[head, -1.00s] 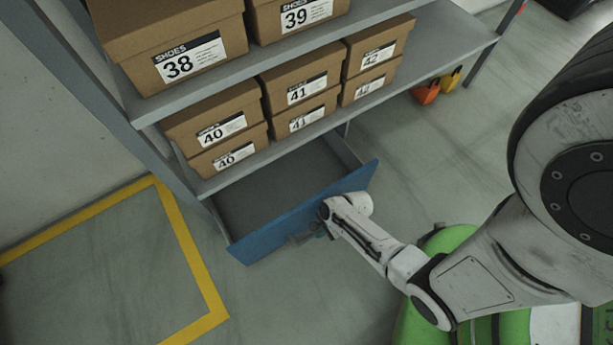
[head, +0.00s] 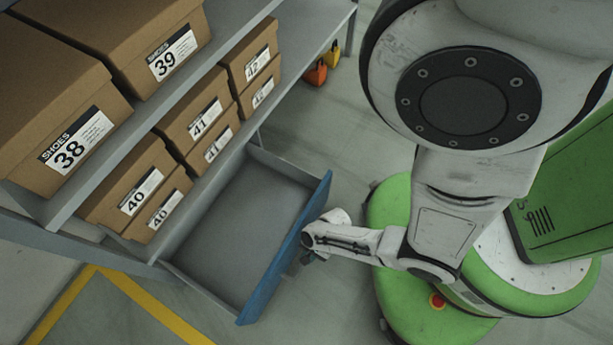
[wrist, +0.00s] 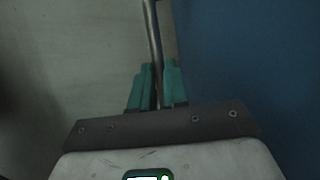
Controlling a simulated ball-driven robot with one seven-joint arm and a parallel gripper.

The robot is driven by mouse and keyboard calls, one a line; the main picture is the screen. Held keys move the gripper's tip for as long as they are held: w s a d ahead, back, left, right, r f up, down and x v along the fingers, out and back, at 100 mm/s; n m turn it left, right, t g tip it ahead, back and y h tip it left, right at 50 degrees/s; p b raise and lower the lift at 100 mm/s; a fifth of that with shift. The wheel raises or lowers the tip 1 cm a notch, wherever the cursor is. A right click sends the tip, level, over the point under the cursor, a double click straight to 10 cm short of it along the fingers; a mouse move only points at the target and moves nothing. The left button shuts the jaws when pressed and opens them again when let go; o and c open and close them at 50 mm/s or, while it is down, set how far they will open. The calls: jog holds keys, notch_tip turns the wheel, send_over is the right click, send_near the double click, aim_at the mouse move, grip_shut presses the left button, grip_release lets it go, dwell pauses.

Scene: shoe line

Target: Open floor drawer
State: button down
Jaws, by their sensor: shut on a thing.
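The floor drawer is pulled out from under the lowest shelf. Its blue front (head: 288,250) faces my body, and its grey floor (head: 232,225) shows bare and empty. My gripper (head: 306,257) is at the outer side of the blue front, partly hidden by my wrist in the head view. In the wrist view my gripper's teal fingers (wrist: 156,88) are shut around a thin metal bar handle (wrist: 152,35). The blue front (wrist: 250,70) fills the right of that view, beside the fingers.
A grey shelf rack (head: 110,150) holds several shoe boxes, such as the size 38 box (head: 75,140), above the drawer. An orange object (head: 316,73) and a yellow one stand on the floor behind. Yellow floor tape (head: 150,300) runs at lower left.

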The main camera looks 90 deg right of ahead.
jog(key=c, duration=1.1)
grip_release()
jog(key=shift+r, duration=0.1)
jog(key=p+v, duration=0.5)
jog(key=v, duration=0.5)
jog(key=shift+s+d+r+p, duration=0.1)
jog(key=shift+s+r+p, duration=0.05)
jog(key=shift+r+p, duration=0.15)
jog(key=shift+f, duration=0.1)
